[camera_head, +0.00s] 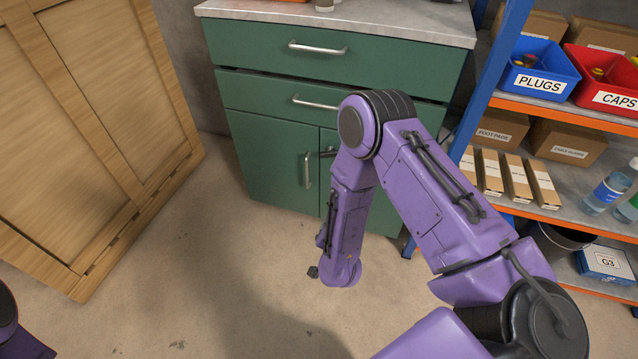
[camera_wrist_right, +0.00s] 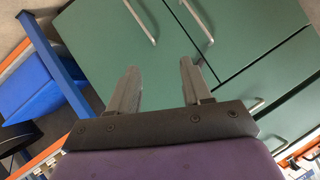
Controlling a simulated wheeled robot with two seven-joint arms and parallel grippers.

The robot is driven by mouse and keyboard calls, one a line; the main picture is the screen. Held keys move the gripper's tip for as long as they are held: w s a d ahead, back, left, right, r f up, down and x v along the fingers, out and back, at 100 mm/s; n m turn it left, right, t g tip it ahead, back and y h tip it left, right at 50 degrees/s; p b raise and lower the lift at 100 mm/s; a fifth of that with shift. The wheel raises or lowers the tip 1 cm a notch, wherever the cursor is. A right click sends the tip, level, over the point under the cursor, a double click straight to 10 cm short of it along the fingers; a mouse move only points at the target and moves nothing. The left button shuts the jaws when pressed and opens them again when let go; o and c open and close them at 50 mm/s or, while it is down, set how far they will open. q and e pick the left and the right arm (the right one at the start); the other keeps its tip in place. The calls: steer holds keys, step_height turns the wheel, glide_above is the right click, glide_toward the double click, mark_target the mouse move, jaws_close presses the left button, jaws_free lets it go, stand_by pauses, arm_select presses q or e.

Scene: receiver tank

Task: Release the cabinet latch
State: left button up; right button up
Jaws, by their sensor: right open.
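The green cabinet (camera_head: 345,62) has two drawers above two doors, all shut. The left door has an upright bar handle (camera_head: 307,170). A small dark metal piece (camera_head: 328,153) near the top of the door seam is partly behind my right arm; I cannot tell if it is the latch. In the right wrist view, the cabinet (camera_wrist_right: 105,45) appears tilted, with two small metal fittings (camera_wrist_right: 256,106) at the right. My right gripper (camera_wrist_right: 158,85) is open and empty, its fingers pointing towards the cabinet front, apart from it. My left gripper is not in view.
A wooden crate (camera_head: 90,110) stands at the left. At the right, an orange-edged shelf unit with a blue post (camera_head: 490,85) carries a blue bin (camera_head: 541,68), a red bin (camera_head: 603,75) and boxes. The floor (camera_head: 220,250) before the cabinet is clear.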

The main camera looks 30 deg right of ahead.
steer(key=w+d+f+m+t+h+b, duration=0.2)
steer(key=w+m+h+b, duration=0.2)
steer(key=w+m+b, duration=0.5)
steer(key=m+h+b, duration=0.2)
steer(key=h+b, duration=0.2)
glide_toward(329, 156)
steer(key=shift+g, duration=0.3)
steer(key=b+x, duration=0.2)
steer(key=x, duration=0.6)
steer(key=shift+w+d+r, duration=0.1)
steer(key=shift+w, duration=0.2)
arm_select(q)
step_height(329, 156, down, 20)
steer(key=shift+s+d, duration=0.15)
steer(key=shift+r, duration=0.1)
arm_select(e)
jaws_close()
